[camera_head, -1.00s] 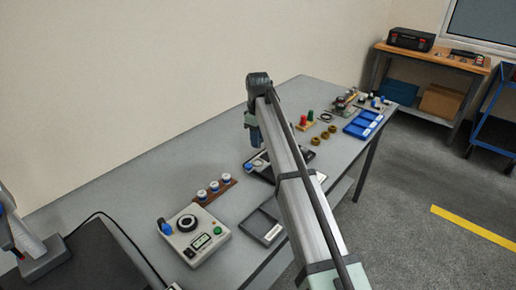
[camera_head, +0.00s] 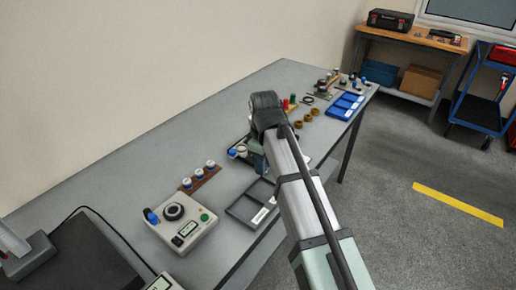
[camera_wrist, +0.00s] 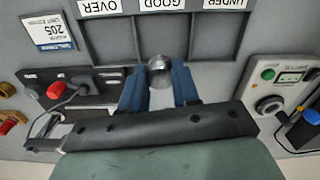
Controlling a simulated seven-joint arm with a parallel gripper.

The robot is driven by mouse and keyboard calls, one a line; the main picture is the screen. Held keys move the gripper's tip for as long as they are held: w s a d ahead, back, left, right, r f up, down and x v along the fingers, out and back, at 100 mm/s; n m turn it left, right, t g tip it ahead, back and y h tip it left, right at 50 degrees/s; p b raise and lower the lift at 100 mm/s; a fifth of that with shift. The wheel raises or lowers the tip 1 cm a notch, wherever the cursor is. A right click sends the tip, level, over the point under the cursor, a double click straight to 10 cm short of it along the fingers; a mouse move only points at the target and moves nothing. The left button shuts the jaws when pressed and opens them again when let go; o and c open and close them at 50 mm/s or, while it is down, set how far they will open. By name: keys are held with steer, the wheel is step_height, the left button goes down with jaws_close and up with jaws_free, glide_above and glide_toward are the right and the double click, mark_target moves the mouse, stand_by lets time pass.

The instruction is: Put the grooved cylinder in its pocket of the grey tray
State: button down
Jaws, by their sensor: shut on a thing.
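A shiny metal cylinder (camera_wrist: 160,70) is between the two blue fingertips of my gripper (camera_wrist: 160,86) in the wrist view, and the gripper is shut on it. Only its round end shows well; I cannot make out a groove. The grey tray (camera_wrist: 108,43) lies below and beyond the fingers, with pockets beside labels reading OVER, GOOD and UNDER. The cylinder appears over the near edge of the middle pocket, by GOOD; its height above the tray is unclear. In the head view the tray (camera_head: 240,208) is partly hidden by my arm, and the fingertips are not clear.
A gauge box with a dial (camera_head: 178,222) stands left of the tray in the head view. A brown rack (camera_head: 200,178) with several white-and-blue pieces is behind it. A fixture with a red knob (camera_wrist: 56,91) is at the wrist view's left. A blue tray (camera_head: 345,105) lies farther along the table.

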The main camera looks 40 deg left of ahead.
steer(key=shift+s+d+f, duration=0.15)
steer(key=shift+s+d, duration=0.15)
steer(key=shift+d, duration=0.1)
glide_above(263, 192)
steer(key=shift+f, duration=3.1)
steer(key=shift+f, duration=0.95)
steer(key=shift+c, duration=2.1)
jaws_free()
steer(key=shift+r, duration=0.1)
steer(key=shift+o, duration=0.4)
steer(key=shift+r, duration=3.45)
steer(key=shift+w, duration=0.1)
